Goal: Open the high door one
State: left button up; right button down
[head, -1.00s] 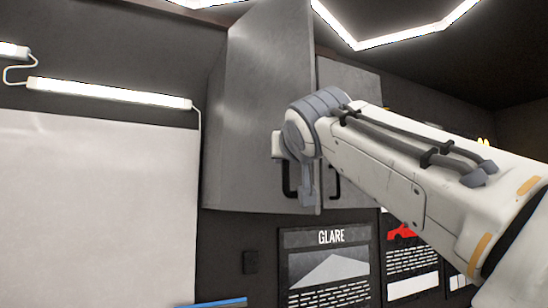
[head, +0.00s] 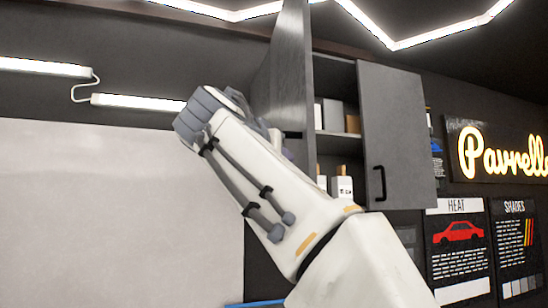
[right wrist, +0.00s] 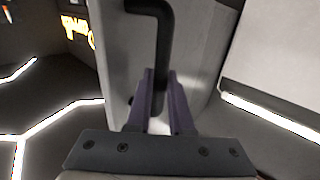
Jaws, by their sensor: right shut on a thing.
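The high cabinet's left door (head: 285,75) is grey and swung wide open, seen nearly edge-on in the head view. It also fills the middle of the right wrist view (right wrist: 195,50). Its black bar handle (right wrist: 163,30) runs down between the purple fingers of my right gripper (right wrist: 158,78), which is shut on it. In the head view my right arm crosses in front of the door and hides the handle and most of the gripper. My left gripper is in neither view.
The right cabinet door (head: 400,130) is closed, with its black handle (head: 380,183). Inside the open side are shelves with boxes (head: 333,115) and white bottles (head: 342,187). A large white panel (head: 120,210) stands at left. Posters (head: 460,240) hang below right.

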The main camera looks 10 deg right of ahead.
jog(key=shift+w+a+f, duration=0.1)
jog(key=shift+a, duration=0.1)
jog(key=c, duration=0.8)
grip_release()
jog(key=b+v, duration=0.1)
jog(key=v, duration=0.9)
jog(key=shift+a+b, duration=0.2)
jog(key=shift+b, duration=0.15)
